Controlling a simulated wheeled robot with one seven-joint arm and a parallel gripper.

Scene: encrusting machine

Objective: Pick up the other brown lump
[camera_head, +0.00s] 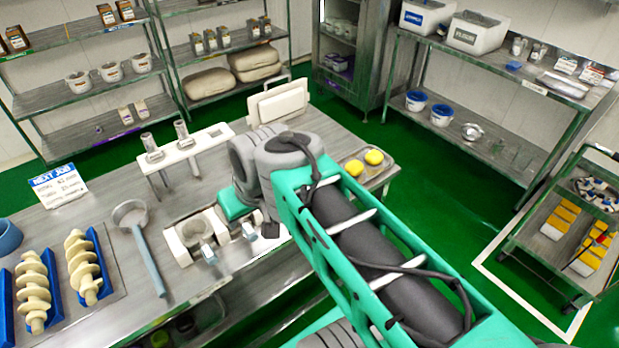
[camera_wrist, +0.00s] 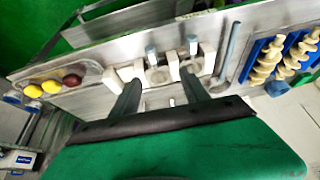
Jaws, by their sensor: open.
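A brown lump (camera_wrist: 71,81) lies on a metal tray (camera_wrist: 88,68) in the wrist view, beside two yellow lumps (camera_wrist: 42,89). No second brown lump shows. My gripper (camera_wrist: 160,82) is open, its two dark fingers spread apart with nothing between them. The tray is to the left of the fingers in the wrist view and apart from them. In the head view the tray (camera_head: 390,169) shows with two yellow lumps (camera_head: 364,162); no brown lump is visible there, and my arm covers part of that area.
White machine parts (camera_head: 188,237) stand on the steel table (camera_head: 95,205) near my gripper. A ladle (camera_head: 148,262) and cream screws (camera_head: 82,267) on blue holders lie to their left. A white stand (camera_head: 187,148) holds two metal pieces. A wheeled cart (camera_head: 528,225) stands right on the green floor.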

